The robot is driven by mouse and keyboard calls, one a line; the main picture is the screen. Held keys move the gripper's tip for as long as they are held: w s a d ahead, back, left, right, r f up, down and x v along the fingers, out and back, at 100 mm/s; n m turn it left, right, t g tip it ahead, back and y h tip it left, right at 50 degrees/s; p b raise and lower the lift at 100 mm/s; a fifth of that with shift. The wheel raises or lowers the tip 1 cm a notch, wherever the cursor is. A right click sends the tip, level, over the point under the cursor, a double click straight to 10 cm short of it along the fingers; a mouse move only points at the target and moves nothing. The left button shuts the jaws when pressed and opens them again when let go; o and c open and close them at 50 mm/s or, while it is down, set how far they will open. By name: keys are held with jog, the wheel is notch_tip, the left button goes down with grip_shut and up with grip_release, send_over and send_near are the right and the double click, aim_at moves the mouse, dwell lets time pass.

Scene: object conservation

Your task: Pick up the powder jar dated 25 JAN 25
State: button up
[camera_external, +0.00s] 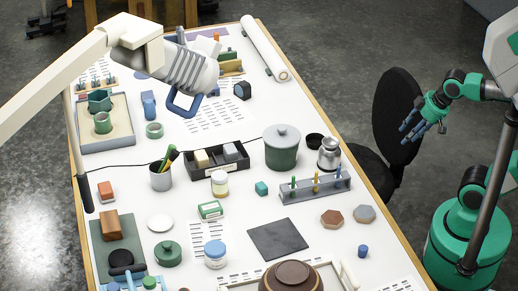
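A small glass jar (219,188) with pale contents and a label stands near the middle of the table. A jar with a blue lid (215,258) and a pale body stands nearer the front. No date can be read on either, so I cannot tell which is the powder jar dated 25 JAN 25. My gripper (420,131), teal with dark blue fingertips, hangs beyond the table's right edge, by the black chair. Its fingers look spread and empty. It is far from both jars and touches nothing on the table.
The white table (110,175) is crowded. A large green lidded pot (282,153), a metal flask (329,155) and a tube rack (315,190) stand towards the right. A black chair (396,115) stands beside the table. A white lamp arm (60,85) overhangs the upper left.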

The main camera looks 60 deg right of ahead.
jog(key=shift+o, duration=0.5)
jog(key=o, duration=0.8)
